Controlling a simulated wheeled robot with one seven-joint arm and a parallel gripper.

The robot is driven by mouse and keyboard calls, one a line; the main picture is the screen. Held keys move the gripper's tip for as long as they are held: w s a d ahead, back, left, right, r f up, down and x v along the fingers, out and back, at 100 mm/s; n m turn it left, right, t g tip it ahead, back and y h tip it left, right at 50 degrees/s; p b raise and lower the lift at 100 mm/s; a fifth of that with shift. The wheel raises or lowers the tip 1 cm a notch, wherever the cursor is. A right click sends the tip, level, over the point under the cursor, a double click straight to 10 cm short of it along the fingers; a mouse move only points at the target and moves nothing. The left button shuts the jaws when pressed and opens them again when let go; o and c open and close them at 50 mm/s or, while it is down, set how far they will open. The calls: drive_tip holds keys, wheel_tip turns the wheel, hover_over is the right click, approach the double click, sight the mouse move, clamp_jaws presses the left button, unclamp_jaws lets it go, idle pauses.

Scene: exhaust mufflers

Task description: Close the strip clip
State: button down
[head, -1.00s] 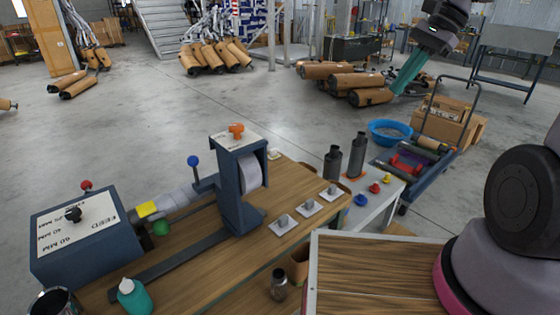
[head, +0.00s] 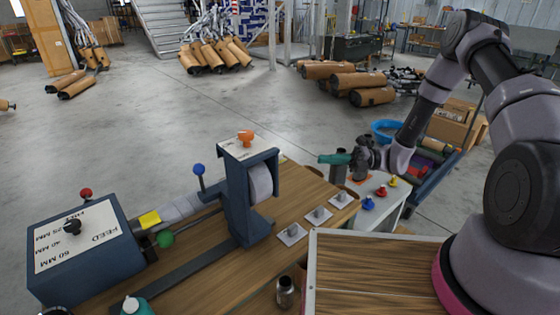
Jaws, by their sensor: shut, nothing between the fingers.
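The machine has a blue feed box (head: 84,258) with a white label, and a blue upright housing (head: 240,205) with a pale roll (head: 261,183) and an orange knob (head: 246,137). A grey strip (head: 182,210) with a yellow band (head: 149,219) runs between them. Levers with a blue ball (head: 198,169) and a green ball (head: 166,239) stand near the strip. I cannot tell which part is the strip clip.
Three white plates with grey knobs (head: 318,214) lie right of the housing. Blue, red and yellow knobs (head: 381,193) sit on a white table. A small jar (head: 286,292) stands at the bench's front.

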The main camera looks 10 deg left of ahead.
drive_tip(key=s+a+m, duration=0.1)
drive_tip(key=s+a, duration=0.2)
drive_tip(key=a, duration=1)
drive_tip(key=shift+a+r+y, duration=0.25)
drive_tip(key=shift+a+y, duration=0.15)
drive_tip(key=shift+s, duration=0.1)
drive_tip(key=shift+a+r+m+t, duration=0.25)
drive_tip(key=shift+m+t, duration=0.15)
drive_tip(key=shift+t, duration=0.1)
drive_tip(key=w+a+r+m+h, duration=0.1)
drive_tip(key=m, duration=0.1)
drive_tip(key=w+a+m+h, duration=0.1)
drive_tip(key=h, duration=0.1)
drive_tip(key=shift+w+a+r+m, duration=0.15)
drive_tip(key=shift+w+r+m, duration=0.05)
drive_tip(key=shift+r+m, duration=0.2)
drive_tip(key=shift+w, duration=0.1)
idle(0.4)
